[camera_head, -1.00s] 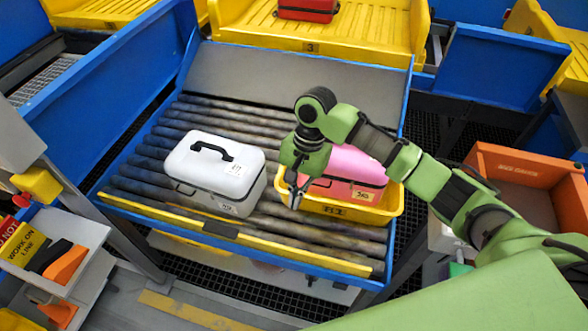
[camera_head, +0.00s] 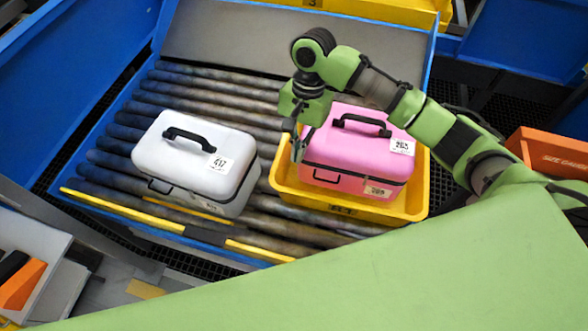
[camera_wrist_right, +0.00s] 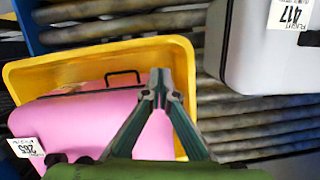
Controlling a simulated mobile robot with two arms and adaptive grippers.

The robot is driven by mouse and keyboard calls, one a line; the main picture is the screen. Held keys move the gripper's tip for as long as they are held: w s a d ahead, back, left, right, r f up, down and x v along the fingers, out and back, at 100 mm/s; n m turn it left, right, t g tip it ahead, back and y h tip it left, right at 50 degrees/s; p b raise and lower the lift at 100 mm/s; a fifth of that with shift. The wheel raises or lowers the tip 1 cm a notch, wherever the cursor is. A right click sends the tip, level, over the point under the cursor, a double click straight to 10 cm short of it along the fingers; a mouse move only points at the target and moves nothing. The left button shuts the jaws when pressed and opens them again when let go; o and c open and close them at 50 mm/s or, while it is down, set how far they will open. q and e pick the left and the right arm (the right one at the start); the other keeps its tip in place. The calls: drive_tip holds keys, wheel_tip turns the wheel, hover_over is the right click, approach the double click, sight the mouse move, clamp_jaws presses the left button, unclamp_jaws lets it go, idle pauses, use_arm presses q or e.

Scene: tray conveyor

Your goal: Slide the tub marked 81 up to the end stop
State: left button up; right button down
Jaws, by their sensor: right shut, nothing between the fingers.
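A yellow tub (camera_head: 282,190) sits on the rollers at the right side of the conveyor. The mark on its front is too blurred to read surely. A pink case (camera_head: 350,150) with a dark handle lies inside it. My right gripper (camera_head: 297,152) is shut and empty, fingers pointing down by the tub's left side, beside the pink case. In the wrist view the right gripper's fingertips (camera_wrist_right: 160,76) overlap the tub (camera_wrist_right: 90,62) and the case; contact cannot be told. A yellow bar (camera_head: 110,204) runs along the conveyor's near edge, with a gap before the tub. My left gripper is out of view.
A white case (camera_head: 195,160) marked 417 stands on the rollers left of the tub, close to it. Bare rollers (camera_head: 215,95) lie behind. A blue side wall (camera_head: 90,80) bounds the left. An orange bin (camera_head: 550,150) stands at the right.

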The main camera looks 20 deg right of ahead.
drive_tip(key=x, duration=0.9)
drive_tip(key=shift+s+f+p, duration=0.15)
drive_tip(key=shift+f+p, duration=0.2)
drive_tip(key=shift+p, duration=0.05)
